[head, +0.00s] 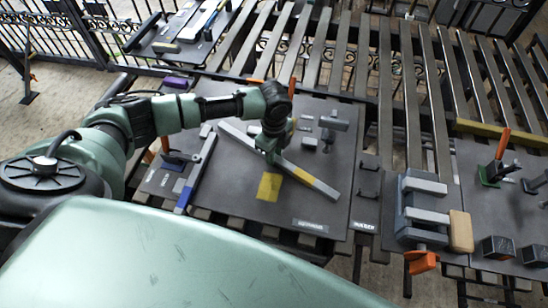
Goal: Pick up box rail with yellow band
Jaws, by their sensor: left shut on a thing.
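The box rail with the yellow band (322,187) is a long grey bar lying diagonally across the view over the dark work plate (225,208). Its yellow band is toward its lower right end. My left gripper (271,156) points down and is shut on this rail near its middle. The fingertips are partly hidden by the wrist. I cannot tell whether the rail touches the plate or is just above it. My right gripper is not in view.
A yellow square (269,187) marks the plate below the rail. Another bar with a blue end (196,174) lies to the left. A grey clamp with an orange handle (421,262) stands at the right. Several slats (385,80) run behind.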

